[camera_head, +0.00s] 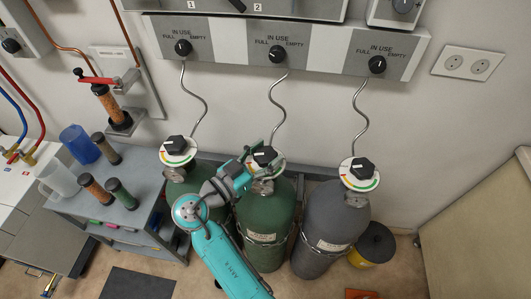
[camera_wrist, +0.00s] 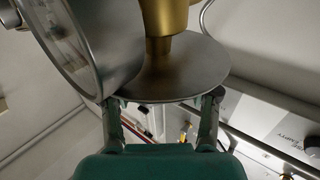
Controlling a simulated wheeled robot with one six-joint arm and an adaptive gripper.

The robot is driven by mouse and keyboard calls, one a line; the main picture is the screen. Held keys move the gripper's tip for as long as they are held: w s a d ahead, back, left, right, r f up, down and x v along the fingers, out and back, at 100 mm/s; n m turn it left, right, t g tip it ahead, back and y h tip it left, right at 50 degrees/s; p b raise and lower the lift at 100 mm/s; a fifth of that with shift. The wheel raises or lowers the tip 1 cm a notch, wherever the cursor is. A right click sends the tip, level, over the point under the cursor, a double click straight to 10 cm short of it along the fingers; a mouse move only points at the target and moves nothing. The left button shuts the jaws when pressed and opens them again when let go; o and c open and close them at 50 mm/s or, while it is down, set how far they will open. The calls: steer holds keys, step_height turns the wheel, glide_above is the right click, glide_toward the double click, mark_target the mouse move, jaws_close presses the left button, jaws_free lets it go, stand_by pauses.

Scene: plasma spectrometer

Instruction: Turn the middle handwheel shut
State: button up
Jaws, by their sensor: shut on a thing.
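The middle handwheel (camera_head: 266,155) is a black knob with a white pointer mark, on top of the green middle cylinder (camera_head: 265,215). My gripper (camera_head: 258,158) reaches it from the lower left, with its fingers around the knob, shut on it. They partly hide the knob and the disc under it. In the wrist view my gripper (camera_wrist: 160,105) has a finger at each side of a grey disc (camera_wrist: 175,75). A brass stem (camera_wrist: 163,25) rises from the disc, and a round gauge (camera_wrist: 75,45) stands at left. The knob itself is hidden in this view.
The left handwheel (camera_head: 176,144) and right handwheel (camera_head: 362,168) stand close on either side, with coloured dial discs. A wall panel (camera_head: 330,62) with several dials is behind, joined by curved pipes. A grey shelf (camera_head: 125,213) with bottles stands left; a yellow-black bucket (camera_head: 372,245) sits right.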

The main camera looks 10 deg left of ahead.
steer(key=o, duration=1.2)
steer(key=v, duration=1.2)
